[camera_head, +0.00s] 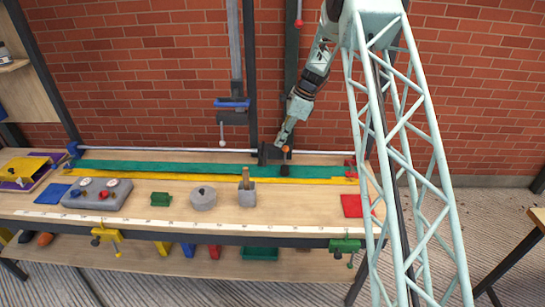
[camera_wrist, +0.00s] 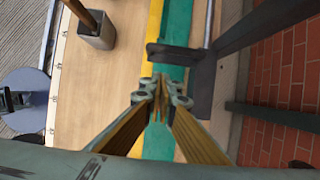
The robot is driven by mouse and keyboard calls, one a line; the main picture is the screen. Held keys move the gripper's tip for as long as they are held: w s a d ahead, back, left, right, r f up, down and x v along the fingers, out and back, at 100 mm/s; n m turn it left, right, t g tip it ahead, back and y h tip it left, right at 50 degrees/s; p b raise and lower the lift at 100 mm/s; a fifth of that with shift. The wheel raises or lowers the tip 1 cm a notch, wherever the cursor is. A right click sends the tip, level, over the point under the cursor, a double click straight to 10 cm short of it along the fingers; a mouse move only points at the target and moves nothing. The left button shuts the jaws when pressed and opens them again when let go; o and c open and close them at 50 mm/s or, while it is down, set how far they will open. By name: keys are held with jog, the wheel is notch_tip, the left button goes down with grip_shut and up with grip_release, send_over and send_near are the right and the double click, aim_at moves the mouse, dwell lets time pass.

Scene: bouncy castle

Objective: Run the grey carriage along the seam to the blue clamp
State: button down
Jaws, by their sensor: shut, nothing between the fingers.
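The dark grey carriage (camera_head: 268,153) sits on the thin metal rod along the back of the bench, right of the middle. In the wrist view its arm (camera_wrist: 175,54) reaches across the green and yellow strips. The blue clamp (camera_head: 73,149) is at the rod's far left end. My gripper (camera_head: 281,143) is shut and empty, pointing down beside the carriage on its right side. In the wrist view the fingertips (camera_wrist: 160,92) are just short of the carriage arm; I cannot tell whether they touch it. The seam runs between the green strip (camera_head: 170,168) and yellow strip (camera_head: 150,176).
A grey cup with a brush (camera_head: 246,195), a round grey weight (camera_head: 203,199), a green block (camera_head: 161,199) and a grey cushion (camera_head: 97,194) stand in front of the strips. A blue bar clamp (camera_head: 232,104) hangs above the rod. The strips left of the carriage look clear.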

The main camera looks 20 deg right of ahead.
jog(key=shift+r, duration=0.2)
jog(key=shift+f, duration=0.1)
jog(key=x, duration=0.9)
jog(key=shift+f, duration=0.4)
jog(key=shift+a, duration=0.15)
dwell(0.3)
